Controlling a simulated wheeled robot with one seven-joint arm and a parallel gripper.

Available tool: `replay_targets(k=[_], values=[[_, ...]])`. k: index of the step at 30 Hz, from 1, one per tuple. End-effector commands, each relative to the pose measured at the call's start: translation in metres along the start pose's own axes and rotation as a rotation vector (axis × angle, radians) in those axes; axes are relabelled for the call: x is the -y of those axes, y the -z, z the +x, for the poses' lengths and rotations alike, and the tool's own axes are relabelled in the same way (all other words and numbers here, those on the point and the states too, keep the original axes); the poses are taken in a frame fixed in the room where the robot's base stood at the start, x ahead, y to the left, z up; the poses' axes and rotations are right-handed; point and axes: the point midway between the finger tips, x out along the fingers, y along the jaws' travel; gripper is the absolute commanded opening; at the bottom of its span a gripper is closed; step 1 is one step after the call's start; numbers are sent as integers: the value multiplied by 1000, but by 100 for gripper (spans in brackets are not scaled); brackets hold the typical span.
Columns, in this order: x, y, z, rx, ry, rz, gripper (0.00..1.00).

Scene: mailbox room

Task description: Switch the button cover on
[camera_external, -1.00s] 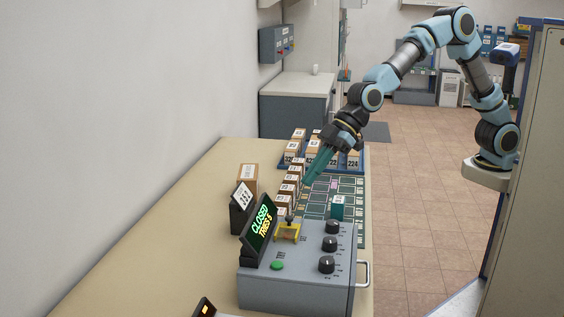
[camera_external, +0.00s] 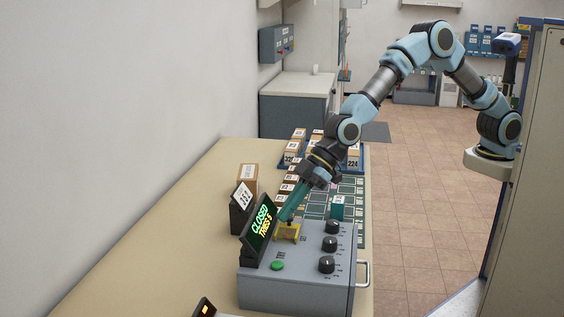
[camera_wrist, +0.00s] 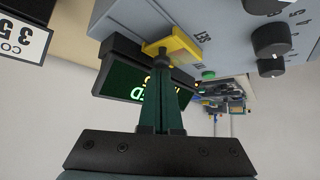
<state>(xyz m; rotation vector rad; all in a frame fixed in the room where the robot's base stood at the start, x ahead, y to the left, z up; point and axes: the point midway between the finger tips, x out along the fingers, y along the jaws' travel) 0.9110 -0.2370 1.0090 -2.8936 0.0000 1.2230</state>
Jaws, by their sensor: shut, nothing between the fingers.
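A yellow cover (camera_external: 287,236) stands on top of the grey control box (camera_external: 290,297), beside the lit sign. In the wrist view the yellow cover (camera_wrist: 183,42) is near the top centre, with a dark knob-like piece (camera_wrist: 161,49) at its left end. My gripper (camera_external: 284,216) has green fingers pressed together, empty, reaching down to the far side of the cover. In the wrist view the tips of my gripper (camera_wrist: 161,68) are just below the knob-like piece; I cannot tell whether they touch. In the external view the fingers partly hide that piece.
A black sign (camera_external: 259,232) with green letters stands close left of the cover. A green button (camera_external: 277,265) and three black knobs, one here (camera_external: 330,243), are on the box. Boxes (camera_external: 290,180) and a teal block (camera_external: 337,207) stand behind. The table's left side (camera_external: 160,245) is mostly bare.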

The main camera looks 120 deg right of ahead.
Motion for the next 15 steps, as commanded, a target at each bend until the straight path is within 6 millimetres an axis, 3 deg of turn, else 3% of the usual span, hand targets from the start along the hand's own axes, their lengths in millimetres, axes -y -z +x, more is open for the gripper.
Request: replay_targets(k=[10,15], values=[[0,0,1,-1,0,0,0],[-15,-12,-5,-2,-3,4,0]])
